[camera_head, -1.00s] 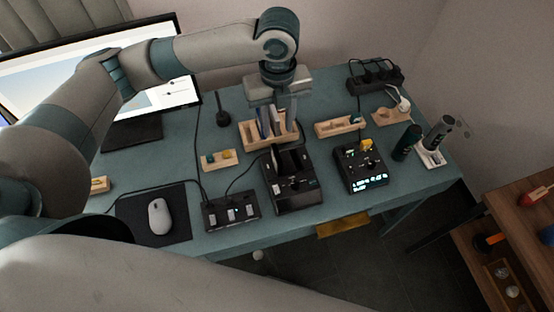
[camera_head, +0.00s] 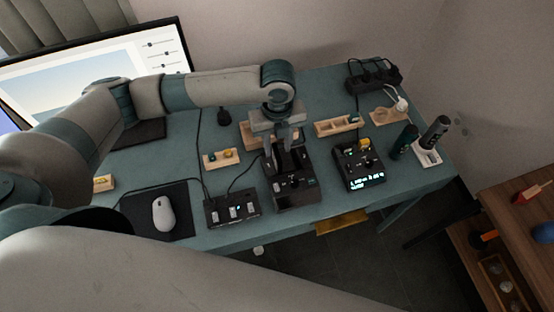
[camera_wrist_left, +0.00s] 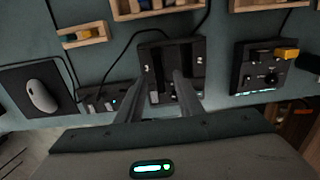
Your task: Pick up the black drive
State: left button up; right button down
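A black dock (camera_head: 298,195) stands on the teal table, with dark upright slabs (camera_head: 280,160) in its back part; one looks like the black drive, though dark shading hides which. My left gripper (camera_head: 284,145) points down over the back of the dock. In the left wrist view the dock (camera_wrist_left: 158,60) lies beyond and between my two spread fingers (camera_wrist_left: 157,90), and I see nothing held between them. Whether the fingertips straddle a drive is unclear. My right gripper is not in view.
A wooden rack (camera_head: 250,134) is partly hidden behind my left gripper. A black box with a lit display (camera_head: 360,168) stands right of the dock, a switch box (camera_head: 232,208) left of it. A mouse (camera_head: 163,214) lies on a dark mat. A cable runs from the switch box.

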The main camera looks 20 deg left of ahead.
aim_at(277, 153)
pick_arm(q)
jog(key=shift+f+p, duration=0.35)
jog(key=shift+p, duration=0.05)
notch_tip(277, 153, down, 4)
jog(key=shift+a+r+p, duration=0.1)
jog(key=shift+p, duration=0.85)
jog(key=shift+f, duration=0.35)
jog(key=shift+c, duration=0.7)
grip_shut()
